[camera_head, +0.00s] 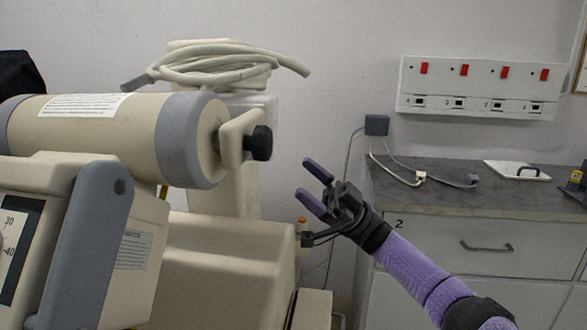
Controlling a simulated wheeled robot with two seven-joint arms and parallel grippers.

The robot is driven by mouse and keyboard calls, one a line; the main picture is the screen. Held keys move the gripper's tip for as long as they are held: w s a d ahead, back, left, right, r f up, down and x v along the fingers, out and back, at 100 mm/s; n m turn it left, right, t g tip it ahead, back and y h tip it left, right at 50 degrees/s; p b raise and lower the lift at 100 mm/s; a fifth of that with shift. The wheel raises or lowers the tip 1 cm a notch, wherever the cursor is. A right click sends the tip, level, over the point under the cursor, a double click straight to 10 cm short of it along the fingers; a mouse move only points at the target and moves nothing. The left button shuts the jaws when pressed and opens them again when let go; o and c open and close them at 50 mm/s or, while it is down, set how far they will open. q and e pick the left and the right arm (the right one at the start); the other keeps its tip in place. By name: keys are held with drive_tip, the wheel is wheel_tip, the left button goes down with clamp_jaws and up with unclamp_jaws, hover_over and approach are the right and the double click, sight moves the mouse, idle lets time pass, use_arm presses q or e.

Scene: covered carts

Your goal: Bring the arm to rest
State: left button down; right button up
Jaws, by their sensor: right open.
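My right gripper (315,184) is at the middle of the head view, on a purple arm that comes in from the lower right. Its two purple fingers are apart, point to the upper left, and hold nothing. It is in the air in front of the wall, right of the beige machine (200,265) and left of the counter. My left gripper is not in view.
The machine's large cylinder (130,130) with a black knob (259,143) is on the left. A coiled hose (215,65) lies above it. A grey counter (450,182) with drawers (485,247) stands at right, cables on top. A switch panel (479,87) hangs on the wall.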

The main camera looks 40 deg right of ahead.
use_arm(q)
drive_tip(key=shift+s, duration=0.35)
use_arm(e)
wheel_tip(320, 180, down, 30)
drive_tip(key=m+t+h+p, duration=0.35)
drive_tip(key=m+h, duration=1.15)
drive_tip(key=h, duration=0.5)
drive_tip(key=s+a+f+g+h+p, duration=0.2)
drive_tip(key=s+f+g, duration=0.5)
drive_tip(key=s+f, duration=0.5)
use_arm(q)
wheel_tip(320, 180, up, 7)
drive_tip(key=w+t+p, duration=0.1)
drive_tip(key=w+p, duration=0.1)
use_arm(e)
drive_tip(key=s+a+f+g, duration=0.3)
drive_tip(key=s+f+g, duration=0.1)
drive_tip(key=s, duration=0.7)
drive_tip(key=s+a+f+n+g, duration=0.1)
drive_tip(key=s+a+f+g, duration=0.3)
drive_tip(key=s, duration=0.6)
drive_tip(key=s+a+f+n+g, duration=0.1)
drive_tip(key=s+a+f+g, duration=0.3)
drive_tip(key=s, duration=0.7)
drive_tip(key=shift+s+h, duration=0.35)
drive_tip(key=shift+h, duration=0.05)
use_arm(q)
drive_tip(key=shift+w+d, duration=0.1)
use_arm(e)
drive_tip(key=shift+d, duration=0.1)
